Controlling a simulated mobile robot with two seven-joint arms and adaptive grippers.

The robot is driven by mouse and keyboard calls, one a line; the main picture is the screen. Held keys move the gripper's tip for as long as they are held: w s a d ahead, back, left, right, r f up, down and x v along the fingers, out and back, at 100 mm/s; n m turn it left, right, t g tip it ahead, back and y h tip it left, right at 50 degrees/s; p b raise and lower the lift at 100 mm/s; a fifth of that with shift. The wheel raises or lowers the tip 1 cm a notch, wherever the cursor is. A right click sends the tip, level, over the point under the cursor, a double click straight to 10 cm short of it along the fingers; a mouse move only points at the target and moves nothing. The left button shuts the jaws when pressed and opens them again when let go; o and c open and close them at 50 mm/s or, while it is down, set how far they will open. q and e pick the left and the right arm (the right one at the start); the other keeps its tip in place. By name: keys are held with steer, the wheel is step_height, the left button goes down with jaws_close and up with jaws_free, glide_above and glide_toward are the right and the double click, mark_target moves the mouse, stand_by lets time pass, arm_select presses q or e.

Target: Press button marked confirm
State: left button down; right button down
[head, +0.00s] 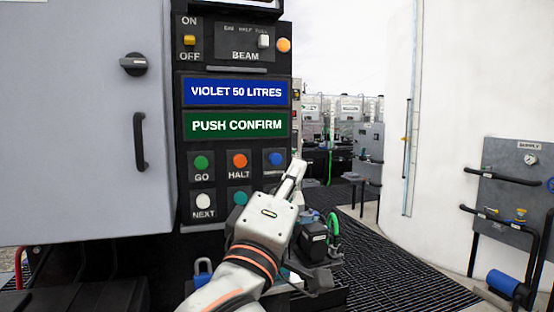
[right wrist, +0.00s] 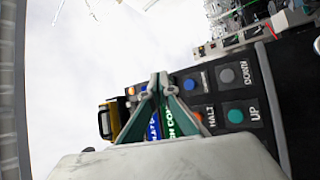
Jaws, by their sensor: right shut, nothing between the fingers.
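The button panel (head: 221,180) is black, and its green display (head: 237,125) reads PUSH CONFIRM. A blue button (head: 277,158) sits at the right end of its upper button row; the label under it is too small to read. The same blue button (right wrist: 190,85) shows in the right wrist view, just right of the fingertips. My right gripper (head: 297,166) is shut and empty, its tips just right of the blue button in the head view. In the wrist view its fingers (right wrist: 159,80) meet at the tips; I cannot tell whether they touch the panel. My left gripper is not in view.
Around it are a green GO button (head: 202,161), an orange HALT button (head: 239,160), a white NEXT button (head: 203,200) and a teal UP button (right wrist: 235,115). A grey DOWN button (right wrist: 227,75) is hidden in the head view. A grey cabinet (head: 70,120) stands left.

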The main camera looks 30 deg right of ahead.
mark_target(276, 159)
steer(key=w, duration=0.2)
steer(key=w+d, duration=0.1)
steer(key=w, duration=0.1)
steer(key=w+d, duration=0.1)
steer(key=w, duration=0.2)
steer(key=shift+w, duration=0.1)
steer(key=shift+a, duration=0.1)
stand_by(1.1)
steer(key=shift+w+b, duration=0.4)
steer(key=shift+b, duration=0.1)
